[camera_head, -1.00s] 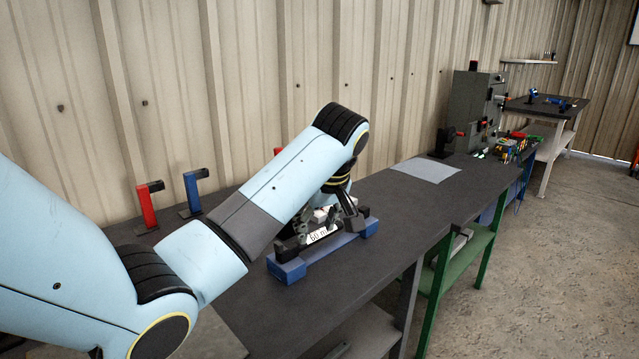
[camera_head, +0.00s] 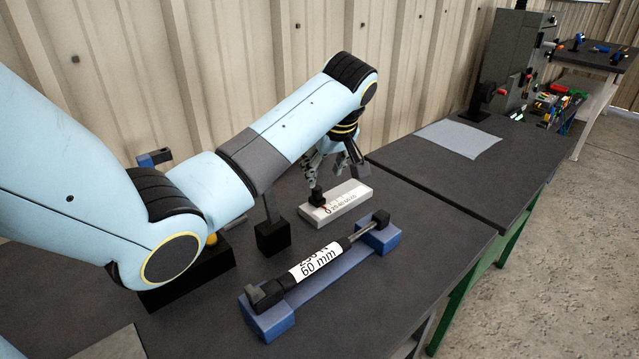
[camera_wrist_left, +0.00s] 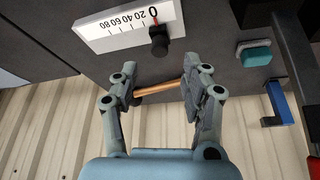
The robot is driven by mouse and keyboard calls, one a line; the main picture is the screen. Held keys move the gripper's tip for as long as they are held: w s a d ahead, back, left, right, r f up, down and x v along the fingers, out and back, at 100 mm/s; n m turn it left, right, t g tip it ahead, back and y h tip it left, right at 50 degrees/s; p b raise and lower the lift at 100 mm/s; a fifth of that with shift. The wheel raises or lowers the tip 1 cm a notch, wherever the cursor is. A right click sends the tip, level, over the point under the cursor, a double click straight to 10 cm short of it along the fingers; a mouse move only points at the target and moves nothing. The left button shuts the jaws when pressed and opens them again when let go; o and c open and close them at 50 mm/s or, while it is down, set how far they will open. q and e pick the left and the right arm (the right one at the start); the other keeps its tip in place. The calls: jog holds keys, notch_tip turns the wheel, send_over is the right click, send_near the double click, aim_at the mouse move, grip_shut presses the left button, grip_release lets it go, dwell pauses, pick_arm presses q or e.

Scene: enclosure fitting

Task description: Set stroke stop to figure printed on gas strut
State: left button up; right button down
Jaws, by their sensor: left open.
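The gas strut (camera_head: 322,258) lies in a blue cradle (camera_head: 325,287); its white label reads "60 mm", with a partly cut-off line above. Behind it is the white stop scale (camera_head: 346,201), marked 0, 20, 40, 60, 80. The black stop knob (camera_head: 317,196) with a red pointer stands at the 0 end. In the left wrist view the knob (camera_wrist_left: 158,42) and red pointer are beside the 0 of the scale (camera_wrist_left: 112,30). My left gripper (camera_head: 337,162) is open above the scale, its fingers apart from the knob. My right gripper is not in view.
A copper-coloured rod (camera_wrist_left: 162,88) shows between the fingers in the wrist view; its depth is unclear. A teal button (camera_wrist_left: 254,53) and a blue hook (camera_wrist_left: 282,100) are at right there. A black block (camera_head: 272,238) stands left of the scale. A grey mat (camera_head: 458,139) lies farther back.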

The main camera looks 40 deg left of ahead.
aim_at(318, 189)
pick_arm(q)
jog(key=x, duration=0.4)
jog(key=shift+a, duration=0.2)
jog(key=x, duration=0.3)
jog(key=shift+w+a+f, duration=0.1)
jog(key=shift+f, duration=0.05)
jog(key=shift+a, duration=0.1)
grip_shut()
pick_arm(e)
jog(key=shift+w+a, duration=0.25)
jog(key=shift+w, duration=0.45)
